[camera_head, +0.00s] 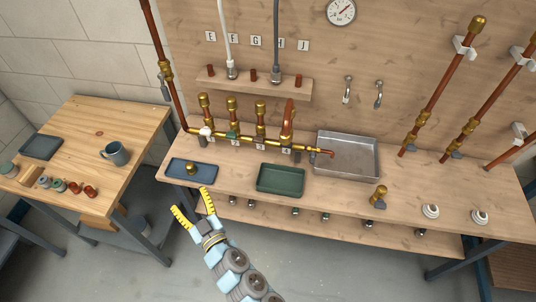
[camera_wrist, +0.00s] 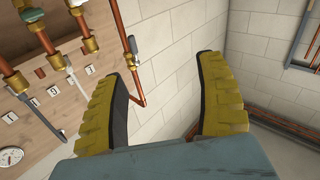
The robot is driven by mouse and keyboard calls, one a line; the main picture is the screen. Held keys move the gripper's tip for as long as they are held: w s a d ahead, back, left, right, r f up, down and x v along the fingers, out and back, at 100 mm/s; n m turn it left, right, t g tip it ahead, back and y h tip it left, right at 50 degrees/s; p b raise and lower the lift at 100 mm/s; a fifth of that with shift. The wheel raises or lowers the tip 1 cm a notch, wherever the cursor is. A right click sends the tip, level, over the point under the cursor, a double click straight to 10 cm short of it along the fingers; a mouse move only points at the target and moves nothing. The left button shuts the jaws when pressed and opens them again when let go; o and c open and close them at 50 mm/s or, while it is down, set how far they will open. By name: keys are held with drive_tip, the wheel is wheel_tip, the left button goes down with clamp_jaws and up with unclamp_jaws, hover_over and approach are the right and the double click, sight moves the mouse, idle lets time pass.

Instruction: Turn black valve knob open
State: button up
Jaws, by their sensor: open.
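My gripper (camera_head: 193,207) is open and empty in front of the bench's left front edge. In the wrist view, nothing is between its yellow-padded fingers (camera_wrist: 160,75). No knob is clearly black. A brass valve with a dark grey handle (camera_head: 379,203) stands on the right of the bench. The manifold (camera_head: 247,141) carries a white handle (camera_head: 206,132) and a green handle (camera_head: 233,136). My gripper touches none of these.
A blue tray (camera_head: 177,176) with a brass fitting, a green tray (camera_head: 280,191) and a metal basin (camera_head: 361,174) are on the bench. Small knobs line the shelf below. A side table (camera_head: 127,126) with a mug (camera_head: 115,154) stands left. Floor in front is clear.

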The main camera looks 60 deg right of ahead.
drive_tip(key=s+d+f+m+g+h+b, duration=0.3)
drive_tip(key=s+d+m+g+h+b, duration=0.25)
drive_tip(key=s+d, duration=0.35)
drive_tip(key=s+d+f+m+g+h+b, duration=0.3)
drive_tip(key=s+d+m+g+h+b, duration=0.25)
drive_tip(key=d, duration=0.55)
drive_tip(key=shift+y, duration=0.6)
drive_tip(key=x, duration=0.5)
drive_tip(key=s+p+x, duration=0.1)
drive_tip(key=x, duration=0.4)
drive_tip(key=p+x, duration=0.1)
drive_tip(key=x, duration=0.5)
drive_tip(key=shift+s+d+r, duration=0.25)
drive_tip(key=shift+d+r, duration=0.05)
drive_tip(key=shift+r, duration=0.05)
drive_tip(key=shift+w+d+f, duration=0.1)
drive_tip(key=shift+d, duration=0.2)
drive_tip(key=c, duration=1.2)
